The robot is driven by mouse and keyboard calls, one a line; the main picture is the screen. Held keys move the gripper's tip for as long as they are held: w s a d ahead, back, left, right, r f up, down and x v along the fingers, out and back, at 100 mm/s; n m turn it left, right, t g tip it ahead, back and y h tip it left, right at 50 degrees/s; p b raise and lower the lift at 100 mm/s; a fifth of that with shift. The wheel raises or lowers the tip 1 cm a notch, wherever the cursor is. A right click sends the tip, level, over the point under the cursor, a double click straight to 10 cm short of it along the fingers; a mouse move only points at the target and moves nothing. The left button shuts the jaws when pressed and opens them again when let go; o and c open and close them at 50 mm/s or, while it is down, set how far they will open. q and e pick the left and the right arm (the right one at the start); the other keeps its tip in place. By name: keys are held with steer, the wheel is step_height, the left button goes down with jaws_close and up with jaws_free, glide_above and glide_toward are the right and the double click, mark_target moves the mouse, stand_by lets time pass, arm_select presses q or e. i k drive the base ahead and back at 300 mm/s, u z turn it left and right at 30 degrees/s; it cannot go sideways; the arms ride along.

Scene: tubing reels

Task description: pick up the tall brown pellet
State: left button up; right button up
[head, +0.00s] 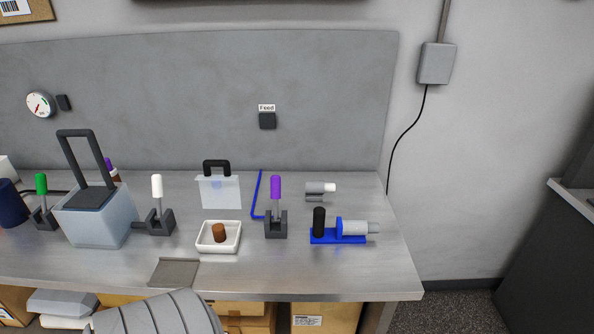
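A brown pellet (219,232) stands upright in a small white tray (204,244) near the front of the grey table (330,281). It is a short cylinder, slightly taller than wide, and nothing touches it from above. No other pellet is clearly visible. Neither of my grippers shows in the head view.
Stands with purple-handled (276,187) and white-handled (157,185) tools flank the tray. A blue fixture (338,239) stands to the right. A translucent box with a tall handle (95,222) stands left. A grey plate (174,272) lies at the front edge. The front right tabletop is clear.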

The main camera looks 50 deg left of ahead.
mark_target(218, 230)
steer(key=z, duration=0.55)
steer(key=k, duration=1.1)
steer(key=u, duration=0.75)
